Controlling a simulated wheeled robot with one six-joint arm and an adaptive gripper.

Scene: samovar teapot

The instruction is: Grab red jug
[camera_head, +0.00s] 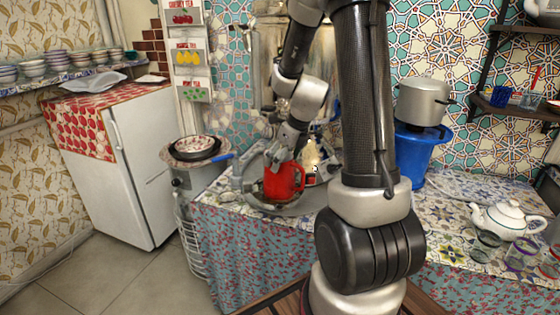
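The red jug (280,182) stands upright in or over a round grey metal basin at the middle of the view, its handle on the right side. My gripper (276,155) points down at the jug's rim, just above and behind it. The fingertips are small and partly overlap the jug's top edge, so I cannot tell whether they touch it or are open or shut.
A metal basin (250,196) surrounds the jug on a tiled counter. A pale figure-like object stands right behind the jug. A blue bucket (414,157) bears a pot (422,102); a white teapot (507,220) and glasses stand right.

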